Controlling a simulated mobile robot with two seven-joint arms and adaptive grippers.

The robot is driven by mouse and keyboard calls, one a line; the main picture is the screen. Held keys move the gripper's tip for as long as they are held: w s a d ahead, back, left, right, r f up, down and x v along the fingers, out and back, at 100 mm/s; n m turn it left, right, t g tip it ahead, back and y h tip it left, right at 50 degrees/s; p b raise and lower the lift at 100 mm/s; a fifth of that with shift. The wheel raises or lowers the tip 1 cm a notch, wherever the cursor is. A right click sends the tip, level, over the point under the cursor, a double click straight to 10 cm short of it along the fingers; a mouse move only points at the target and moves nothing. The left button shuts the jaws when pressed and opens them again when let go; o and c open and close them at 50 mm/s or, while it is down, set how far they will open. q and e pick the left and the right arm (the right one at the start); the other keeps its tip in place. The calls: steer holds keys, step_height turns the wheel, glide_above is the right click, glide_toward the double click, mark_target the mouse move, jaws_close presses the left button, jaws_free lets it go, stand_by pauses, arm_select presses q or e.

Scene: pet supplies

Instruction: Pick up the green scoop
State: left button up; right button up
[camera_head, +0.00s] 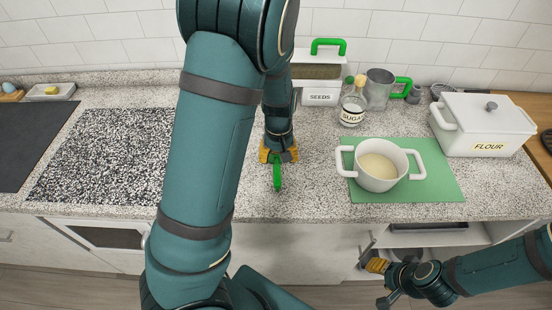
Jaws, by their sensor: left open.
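A narrow green object, which looks like the green scoop (277,176), lies on the speckled counter in the middle, its lower end pointing toward the front edge. My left gripper (279,157), with orange fingertips, reaches down from above at its far end. The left jaws are open, and they hide that part of the scoop. I cannot tell whether the fingers touch it. My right gripper (377,266) is low at the right, in front of the cabinet and below the counter top, away from the scoop; its jaw opening is unclear.
A white pot (379,183) stands on a green mat (437,187) to the right. Behind are a seeds box (319,98) with a green handle, a sugar jar (352,108), a metal cup (379,90) and a white flour box (487,123). A dark panel (30,140) lies left.

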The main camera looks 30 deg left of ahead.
mark_target(277, 164)
arm_select(q)
steer(key=f, duration=0.1)
steer(key=f+b, duration=0.1)
steer(key=f, duration=0.2)
steer(key=shift+s+a+f, duration=0.1)
steer(key=shift+s+f, duration=0.15)
steer(key=shift+s, duration=0.1)
steer(key=shift+w+f, duration=0.1)
steer(key=shift+f, duration=0.25)
steer(key=shift+c, duration=0.4)
jaws_close()
steer(key=shift+r, duration=0.1)
